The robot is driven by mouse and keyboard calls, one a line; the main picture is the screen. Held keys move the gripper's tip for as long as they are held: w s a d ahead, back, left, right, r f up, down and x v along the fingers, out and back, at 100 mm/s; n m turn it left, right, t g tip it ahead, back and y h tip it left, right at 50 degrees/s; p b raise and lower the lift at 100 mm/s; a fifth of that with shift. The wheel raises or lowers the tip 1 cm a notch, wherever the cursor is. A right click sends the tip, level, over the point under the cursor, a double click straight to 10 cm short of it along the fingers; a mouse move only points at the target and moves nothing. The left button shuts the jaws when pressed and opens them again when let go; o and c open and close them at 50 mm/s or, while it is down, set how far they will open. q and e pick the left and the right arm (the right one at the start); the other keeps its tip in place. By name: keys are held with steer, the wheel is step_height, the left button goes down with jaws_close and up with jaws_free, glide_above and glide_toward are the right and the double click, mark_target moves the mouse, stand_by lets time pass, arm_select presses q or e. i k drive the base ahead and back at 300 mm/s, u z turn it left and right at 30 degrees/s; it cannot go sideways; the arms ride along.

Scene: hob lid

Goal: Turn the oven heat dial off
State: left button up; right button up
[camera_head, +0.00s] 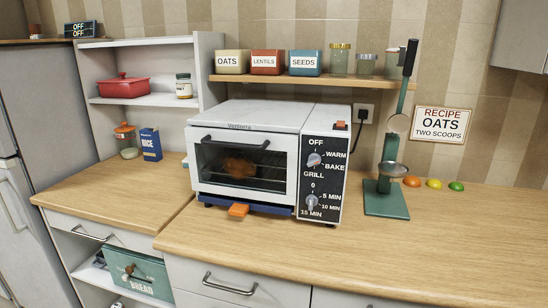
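The white countertop oven (243,120) stands on the wooden counter with its door shut. A brown item (239,167) shows through its window. The heat dial (314,160) is the upper knob on the black panel at the oven's right, ringed by OFF, WARM, BAKE and GRILL. OFF is at the top. The dial is too small to tell surely which label it points to. The timer dial (312,201) is below it, with 0, 5, 10 and 15 MIN marks. Neither of my grippers is in view.
A green stand (386,199) with a metal bowl stands just right of the oven. An orange tab (238,210) sticks out under the oven's front. Jars and labelled tins (268,62) line the shelf above. The counter (400,250) in front is clear.

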mark_target(314, 159)
steer(key=u, duration=0.05)
steer(key=k, duration=0.55)
steer(key=z, duration=0.7)
steer(key=i, duration=1.15)
steer(key=u, duration=0.75)
